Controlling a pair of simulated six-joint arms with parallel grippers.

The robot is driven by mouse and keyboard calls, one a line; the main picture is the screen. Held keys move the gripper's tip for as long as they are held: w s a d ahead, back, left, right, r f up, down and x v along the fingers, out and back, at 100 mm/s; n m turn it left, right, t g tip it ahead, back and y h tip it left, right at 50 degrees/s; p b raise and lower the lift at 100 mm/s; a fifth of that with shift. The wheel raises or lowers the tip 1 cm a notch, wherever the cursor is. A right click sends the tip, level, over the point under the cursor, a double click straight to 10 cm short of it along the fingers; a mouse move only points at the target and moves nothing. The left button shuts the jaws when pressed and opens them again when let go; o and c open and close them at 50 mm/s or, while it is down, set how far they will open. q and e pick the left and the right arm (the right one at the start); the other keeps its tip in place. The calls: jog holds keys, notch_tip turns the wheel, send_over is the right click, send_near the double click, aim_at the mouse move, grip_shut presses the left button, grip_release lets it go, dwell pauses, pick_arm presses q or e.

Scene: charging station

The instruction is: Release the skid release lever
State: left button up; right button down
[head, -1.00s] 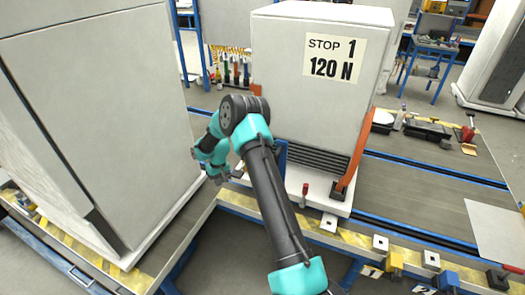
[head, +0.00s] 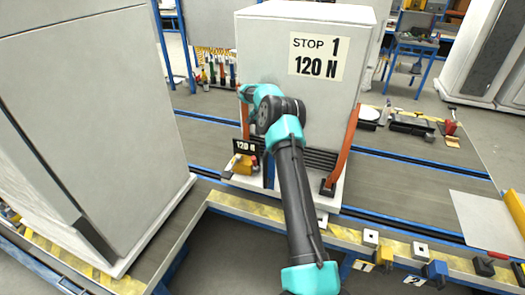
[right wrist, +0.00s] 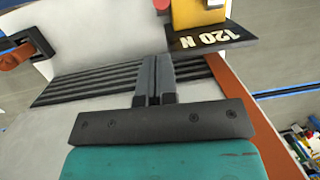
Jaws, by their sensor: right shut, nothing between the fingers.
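A yellow block (head: 243,166) with a black 120 N plate (head: 245,147) stands at the lower left of the white cabinet (head: 280,40). In the right wrist view the yellow block (right wrist: 196,13), its 120 N plate (right wrist: 215,37) and a red knob (right wrist: 161,5) beside it show at the top edge. I cannot tell for sure which part is the skid release lever. My right gripper (right wrist: 158,62) is shut and empty, apart from the block, in front of the dark grille (right wrist: 100,82). In the head view my right arm hides part of the cabinet's front. My left gripper is not in view.
Orange bars (head: 342,150) stand at the cabinet's sides. A tall grey-white cabinet (head: 90,110) fills the left. A yellow-edged rail (head: 260,209) runs along the front, with fixtures (head: 435,270) at right.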

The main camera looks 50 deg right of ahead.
dwell(0.3)
send_over(254, 163)
jog(key=d, duration=0.3)
jog(key=f, duration=0.9)
jog(key=shift+w+a+f, duration=0.1)
jog(key=shift+w+f, duration=0.3)
jog(key=shift+a, duration=0.15)
